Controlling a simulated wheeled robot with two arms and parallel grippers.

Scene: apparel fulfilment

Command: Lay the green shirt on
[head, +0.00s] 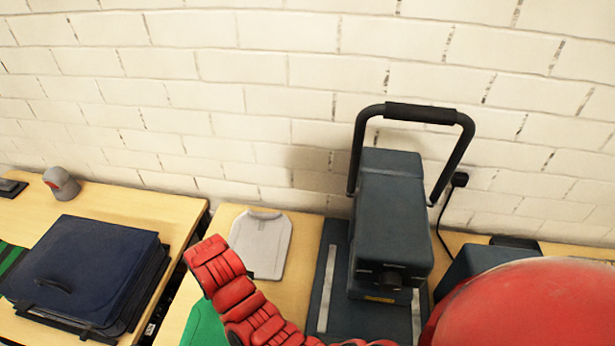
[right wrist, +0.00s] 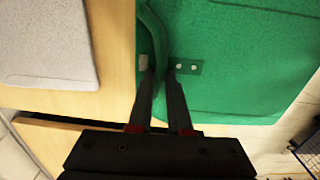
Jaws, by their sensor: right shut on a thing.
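The green shirt (right wrist: 235,70) fills much of the right wrist view. My right gripper (right wrist: 160,68) is shut on a folded edge of it, with cloth between the two dark fingers. In the head view only a corner of the green shirt (head: 204,326) shows at the bottom, beside my red arm, which hides the rest; the right gripper is not visible there. A press (head: 392,210) with a black handle stands on the table to the right. My left gripper is in neither view.
A light grey folded shirt or board (head: 262,245) lies on the wooden table by the wall; a grey panel (right wrist: 45,40) also shows in the right wrist view. A dark blue case (head: 85,265) and a grey-red object (head: 62,183) sit on the left table. A gap separates the tables.

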